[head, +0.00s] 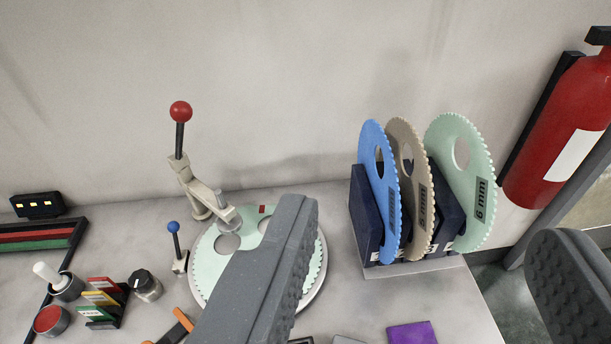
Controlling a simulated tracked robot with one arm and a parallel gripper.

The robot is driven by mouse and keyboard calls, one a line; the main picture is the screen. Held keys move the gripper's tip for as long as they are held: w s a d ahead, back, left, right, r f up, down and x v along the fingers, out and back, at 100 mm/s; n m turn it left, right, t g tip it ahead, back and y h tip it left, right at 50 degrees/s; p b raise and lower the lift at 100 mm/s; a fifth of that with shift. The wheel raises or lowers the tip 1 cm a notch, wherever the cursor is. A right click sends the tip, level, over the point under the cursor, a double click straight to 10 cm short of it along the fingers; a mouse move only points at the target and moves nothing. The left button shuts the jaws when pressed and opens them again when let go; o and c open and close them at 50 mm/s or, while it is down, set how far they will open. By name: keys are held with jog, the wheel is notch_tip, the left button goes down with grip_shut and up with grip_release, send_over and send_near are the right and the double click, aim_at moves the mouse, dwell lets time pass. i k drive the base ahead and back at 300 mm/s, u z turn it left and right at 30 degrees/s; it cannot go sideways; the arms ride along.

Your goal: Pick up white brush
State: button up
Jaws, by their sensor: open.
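A white stick-like handle (46,273), which looks like the white brush, leans up out of a small grey cup (68,291) at the far left of the bench. Its lower end is hidden in the cup. My gripper (426,222) is open, with one grey finger in the middle of the view and the other at the right edge. Nothing is held between the fingers. The brush is well to the left of both fingers.
A pale green toothed disc (209,262) lies on a round plate under a red-knobbed clamp (181,112). Toothed discs stand in a dark blue rack (362,215). Near the brush are a red-filled cup (50,320), coloured cards (101,299) and a knobbed jar (146,286).

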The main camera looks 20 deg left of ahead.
aim_at(59, 281)
jog(key=u, duration=1.7)
